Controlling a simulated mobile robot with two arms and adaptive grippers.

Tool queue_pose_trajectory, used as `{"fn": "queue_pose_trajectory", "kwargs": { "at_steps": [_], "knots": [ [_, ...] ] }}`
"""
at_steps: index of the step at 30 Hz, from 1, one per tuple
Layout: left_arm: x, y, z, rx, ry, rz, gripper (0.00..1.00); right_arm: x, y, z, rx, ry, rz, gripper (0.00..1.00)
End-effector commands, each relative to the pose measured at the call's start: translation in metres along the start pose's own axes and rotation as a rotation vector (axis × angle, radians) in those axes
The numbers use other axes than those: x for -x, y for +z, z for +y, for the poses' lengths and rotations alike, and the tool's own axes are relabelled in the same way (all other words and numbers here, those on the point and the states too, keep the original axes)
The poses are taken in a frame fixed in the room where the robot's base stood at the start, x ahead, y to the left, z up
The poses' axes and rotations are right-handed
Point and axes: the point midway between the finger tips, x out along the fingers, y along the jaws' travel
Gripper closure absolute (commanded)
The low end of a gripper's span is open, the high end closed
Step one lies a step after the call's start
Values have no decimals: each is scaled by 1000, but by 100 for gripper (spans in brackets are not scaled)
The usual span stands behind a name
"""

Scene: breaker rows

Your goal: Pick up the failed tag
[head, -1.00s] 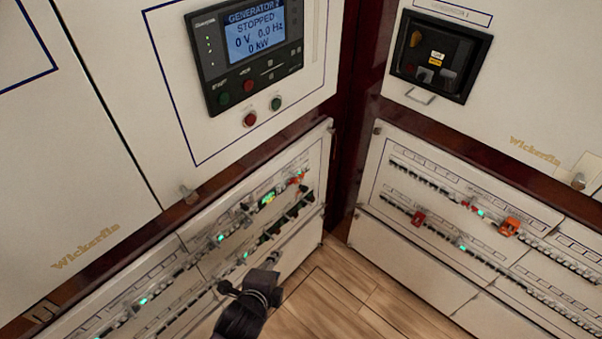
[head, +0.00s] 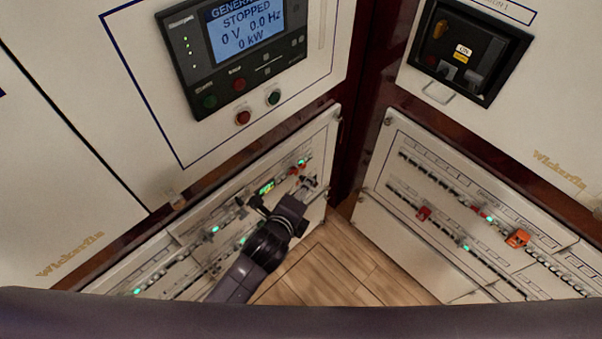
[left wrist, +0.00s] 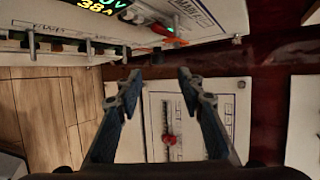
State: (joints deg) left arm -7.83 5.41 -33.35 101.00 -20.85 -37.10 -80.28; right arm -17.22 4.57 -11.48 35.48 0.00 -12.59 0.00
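My left gripper (head: 308,184) reaches up to the right end of the left breaker panel. In the left wrist view its two fingers (left wrist: 160,75) are apart with nothing between them. A small red-orange piece (head: 297,169) sits on that panel's upper row, just above the gripper. It also shows in the left wrist view (left wrist: 168,31), above and beyond the fingertips, not touching them. No lettering on it is readable, so I cannot tell if it is the failed tag. My right gripper is not in view.
The right breaker panel (head: 375,222) carries a red piece (head: 423,213) and an orange piece (head: 517,238). A generator display (head: 245,30) reading STOPPED is above the left panel. Wooden floor (head: 335,268) between the panels is clear.

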Motion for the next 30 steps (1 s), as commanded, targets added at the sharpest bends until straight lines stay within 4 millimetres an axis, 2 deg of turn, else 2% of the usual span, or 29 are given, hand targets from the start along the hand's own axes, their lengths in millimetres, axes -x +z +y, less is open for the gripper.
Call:
{"fn": "queue_pose_trajectory", "kwargs": {
  "at_steps": [6, 10, 21, 30],
  "knots": [
    [-27, 11, 2, 2, 1, -2, 65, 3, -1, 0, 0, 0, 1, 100],
    [-42, 10, 2, 1, 1, -1, 65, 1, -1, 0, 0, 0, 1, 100],
    [-49, 10, 3, 1, 0, 0, 65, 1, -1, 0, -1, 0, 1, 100],
    [-49, 10, 3, 1, 1, 0, 98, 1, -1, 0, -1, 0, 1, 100]
  ]
}}
